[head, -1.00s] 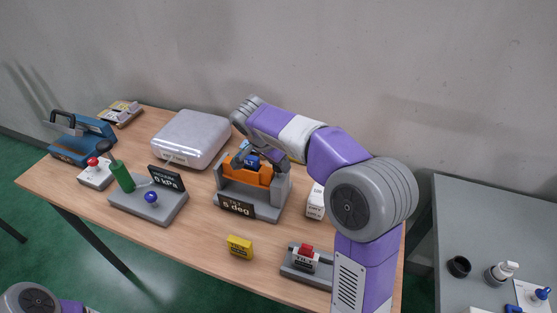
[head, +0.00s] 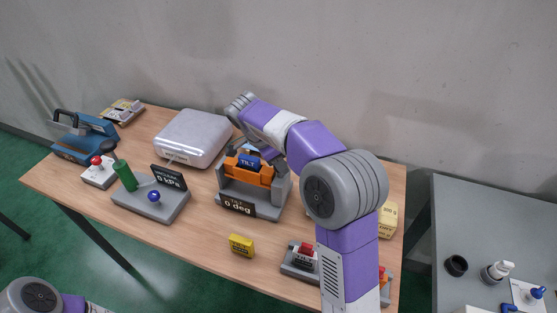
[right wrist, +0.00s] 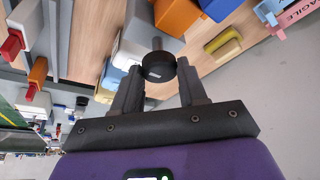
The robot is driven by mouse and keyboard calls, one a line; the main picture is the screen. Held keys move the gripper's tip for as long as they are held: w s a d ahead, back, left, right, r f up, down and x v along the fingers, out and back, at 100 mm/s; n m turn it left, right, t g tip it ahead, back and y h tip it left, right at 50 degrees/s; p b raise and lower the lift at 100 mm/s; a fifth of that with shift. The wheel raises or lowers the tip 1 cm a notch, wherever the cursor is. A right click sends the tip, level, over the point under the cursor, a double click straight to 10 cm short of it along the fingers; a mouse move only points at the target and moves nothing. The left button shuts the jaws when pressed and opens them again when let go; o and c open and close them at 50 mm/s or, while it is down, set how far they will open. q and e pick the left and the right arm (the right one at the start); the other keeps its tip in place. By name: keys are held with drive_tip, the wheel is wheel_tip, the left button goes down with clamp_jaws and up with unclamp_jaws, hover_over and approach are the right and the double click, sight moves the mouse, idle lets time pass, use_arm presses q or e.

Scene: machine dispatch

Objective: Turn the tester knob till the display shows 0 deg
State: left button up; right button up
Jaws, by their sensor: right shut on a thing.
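The tilt tester (head: 224,196) stands mid-table, a grey frame with an orange cradle (head: 252,176) that holds a blue TILT block (head: 249,160). Its display (head: 238,206) reads 0 deg, and the cradle looks about level. The black round knob (right wrist: 158,66) shows in the right wrist view, on the side of a pale housing. My right gripper (right wrist: 159,74) is shut on the knob, one finger on each side. In the head view my right arm reaches behind the tester and the gripper is hidden. Only a bit of my left arm shows at the lower left; its gripper is out of view.
A pressure stand (head: 150,205) with a green-handled pump reads 0 kPa at the left. A silver case (head: 193,138) stands behind it. A yellow block (head: 241,245) and a red-topped fixture (head: 303,250) are in front. A beige box (head: 387,220) is at the right. A grey table (head: 480,220) stands beyond.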

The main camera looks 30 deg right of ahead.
drive_tip(key=o, duration=1)
drive_tip(key=shift+p+v, duration=0.9)
drive_tip(key=shift+v, duration=2.9)
